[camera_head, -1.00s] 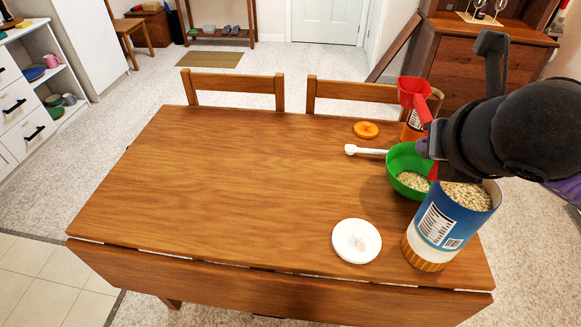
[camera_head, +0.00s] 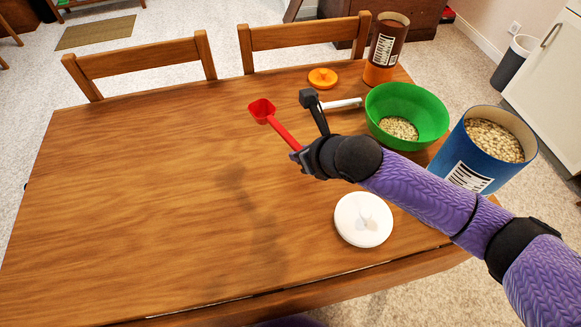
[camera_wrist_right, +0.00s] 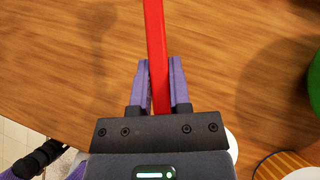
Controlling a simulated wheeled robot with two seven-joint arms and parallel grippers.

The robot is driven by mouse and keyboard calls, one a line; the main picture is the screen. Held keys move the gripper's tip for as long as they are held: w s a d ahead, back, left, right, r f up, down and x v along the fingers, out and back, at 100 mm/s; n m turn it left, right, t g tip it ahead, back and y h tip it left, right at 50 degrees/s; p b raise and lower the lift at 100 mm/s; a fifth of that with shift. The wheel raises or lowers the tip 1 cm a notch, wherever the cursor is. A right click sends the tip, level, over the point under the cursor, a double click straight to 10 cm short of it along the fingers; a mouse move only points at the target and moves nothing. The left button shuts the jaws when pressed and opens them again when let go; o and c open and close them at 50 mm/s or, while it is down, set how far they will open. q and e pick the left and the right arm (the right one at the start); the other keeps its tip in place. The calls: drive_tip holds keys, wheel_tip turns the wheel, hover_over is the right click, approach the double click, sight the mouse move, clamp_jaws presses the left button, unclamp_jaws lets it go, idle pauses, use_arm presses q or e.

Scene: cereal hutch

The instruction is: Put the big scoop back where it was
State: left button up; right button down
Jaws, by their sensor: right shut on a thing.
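The big red scoop (camera_head: 262,111) is held by its handle in my right gripper (camera_head: 296,157). Its cup points away to the upper left, over the open middle of the table. In the right wrist view, the red handle (camera_wrist_right: 155,40) runs between the two purple fingers (camera_wrist_right: 160,85), which are shut on it. A white scoop (camera_head: 343,104) lies behind my wrist, its near end partly hidden. The blue canister (camera_head: 470,168) stands open at the right, full of oats. My left gripper is not in view.
A green bowl (camera_head: 425,100) with some oats stands beside the blue canister. A brown and orange canister (camera_head: 383,60) stands at the back, near an orange lid (camera_head: 322,77). A white lid (camera_head: 363,219) lies near the front. The table's left half (camera_head: 110,190) is clear.

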wheel_tip(320, 180, down, 9)
drive_tip(key=b, duration=0.3)
drive_tip(key=shift+b, duration=0.4)
drive_tip(key=shift+r, duration=0.25)
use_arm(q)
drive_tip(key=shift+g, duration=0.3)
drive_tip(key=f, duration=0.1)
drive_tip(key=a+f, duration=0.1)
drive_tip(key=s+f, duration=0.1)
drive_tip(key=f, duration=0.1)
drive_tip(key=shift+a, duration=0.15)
use_arm(e)
drive_tip(key=shift+f, duration=0.1)
drive_tip(key=c, duration=0.6)
unclamp_jaws()
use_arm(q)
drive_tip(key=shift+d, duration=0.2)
